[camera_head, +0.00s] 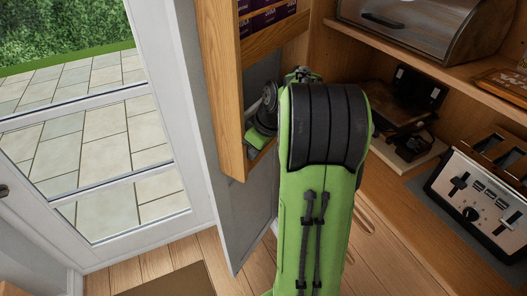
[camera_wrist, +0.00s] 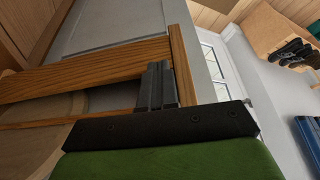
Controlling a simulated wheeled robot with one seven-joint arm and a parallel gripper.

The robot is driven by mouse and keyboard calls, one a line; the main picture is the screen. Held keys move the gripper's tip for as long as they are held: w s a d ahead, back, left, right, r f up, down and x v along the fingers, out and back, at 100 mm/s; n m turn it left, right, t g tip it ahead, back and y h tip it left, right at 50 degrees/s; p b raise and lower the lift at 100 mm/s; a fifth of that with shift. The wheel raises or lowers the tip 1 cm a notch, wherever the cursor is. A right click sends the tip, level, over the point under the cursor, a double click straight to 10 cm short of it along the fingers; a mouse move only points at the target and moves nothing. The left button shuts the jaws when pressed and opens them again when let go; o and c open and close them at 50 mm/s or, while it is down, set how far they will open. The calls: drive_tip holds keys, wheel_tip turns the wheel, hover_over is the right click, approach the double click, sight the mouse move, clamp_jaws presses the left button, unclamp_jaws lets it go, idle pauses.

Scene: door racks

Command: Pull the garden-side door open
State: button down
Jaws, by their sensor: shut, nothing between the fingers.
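The garden-side door (camera_head: 222,190) is a grey cupboard leaf with a wooden rack (camera_head: 222,85) on its inner face. It stands swung out from the shelves, on the side of the glazed garden door. In the wrist view the rack's rails (camera_wrist: 85,70) and the grey panel (camera_wrist: 120,25) fill the left and top. My gripper (camera_wrist: 160,85) has its dark fingers together, beside the rack's upright and among its rails. I cannot tell whether they touch the wood. In the head view my green arm reaches to the rack, and the fingertips are hidden.
A white glazed door (camera_head: 185,200) stands at left, with paving and hedge beyond. Shelves at right hold a bread bin (camera_head: 400,22), a toaster (camera_head: 478,200) and dark items (camera_head: 410,105). Purple packets (camera_head: 268,17) sit in the rack. Wooden floor (camera_head: 150,268) shows left of my arm.

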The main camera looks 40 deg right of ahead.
sight(210, 139)
drive_tip(key=w+a+m+p, duration=0.1)
drive_tip(key=w+a, duration=0.1)
drive_tip(key=w, duration=0.2)
drive_tip(key=w+a+m+h+p, duration=0.1)
drive_tip(key=w+a, duration=0.1)
drive_tip(key=w, duration=0.2)
drive_tip(key=w+a+m+p, duration=0.1)
drive_tip(key=w, duration=0.3)
drive_tip(key=shift+a+m, duration=0.4)
drive_tip(key=shift+w+a+f+m+h+p, duration=0.15)
drive_tip(key=shift+w+p, duration=0.1)
drive_tip(key=shift+w, duration=0.3)
drive_tip(key=shift+w+a+r+m+h+p, duration=0.15)
drive_tip(key=shift+w+p, duration=0.1)
drive_tip(key=shift+w, duration=0.3)
drive_tip(key=shift+d+f, duration=0.1)
